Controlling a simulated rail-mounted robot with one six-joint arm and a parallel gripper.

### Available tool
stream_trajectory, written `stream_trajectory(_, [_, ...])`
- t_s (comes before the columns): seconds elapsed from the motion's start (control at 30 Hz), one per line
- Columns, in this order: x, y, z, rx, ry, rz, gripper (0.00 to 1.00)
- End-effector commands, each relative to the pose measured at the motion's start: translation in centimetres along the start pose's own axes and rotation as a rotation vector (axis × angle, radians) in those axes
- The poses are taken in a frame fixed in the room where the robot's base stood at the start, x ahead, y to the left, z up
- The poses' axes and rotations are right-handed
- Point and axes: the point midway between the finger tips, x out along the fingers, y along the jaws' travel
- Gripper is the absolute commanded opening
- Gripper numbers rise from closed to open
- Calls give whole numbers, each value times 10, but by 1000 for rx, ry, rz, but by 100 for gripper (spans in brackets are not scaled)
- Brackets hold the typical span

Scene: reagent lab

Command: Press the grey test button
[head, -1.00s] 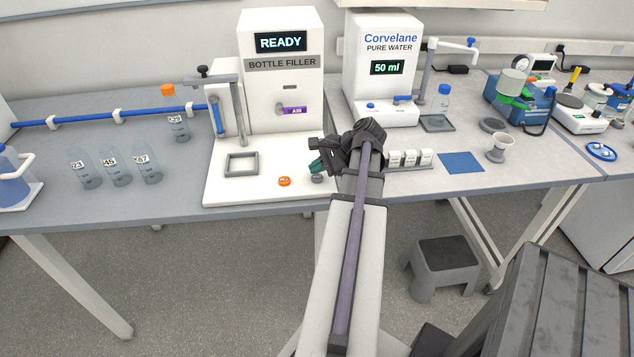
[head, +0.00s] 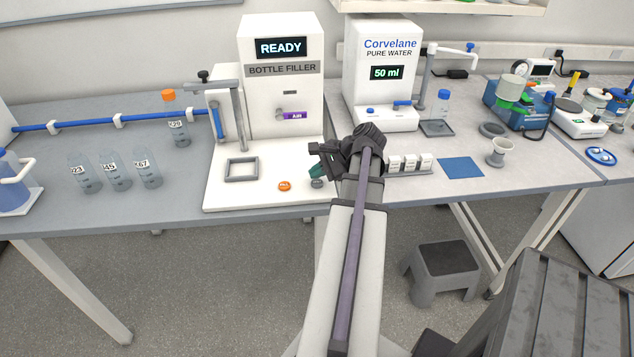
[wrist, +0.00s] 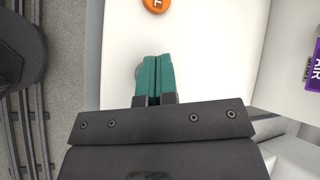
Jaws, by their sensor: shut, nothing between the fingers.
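The grey test button (head: 317,183) is a small round button on the white base plate of the bottle filler, right of an orange button (head: 284,186). My gripper (head: 316,171) has teal fingertips, held together with nothing between them. It is over the button's back edge in the head view. The orange button (wrist: 156,4) is at the top edge there.
The bottle filler (head: 282,100) shows READY; its purple AIR tag (head: 295,115) is on the front. A grey square frame (head: 241,168) lies on its base. Several small white boxes (head: 410,162) stand right of my gripper, and the water dispenser (head: 382,80) is behind it.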

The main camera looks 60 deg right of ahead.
Motion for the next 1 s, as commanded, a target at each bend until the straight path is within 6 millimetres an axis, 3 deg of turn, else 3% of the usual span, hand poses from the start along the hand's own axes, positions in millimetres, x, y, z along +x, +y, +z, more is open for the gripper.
stream_trajectory(1.0, [6, 4, -4, 0, 0, 0, 0])
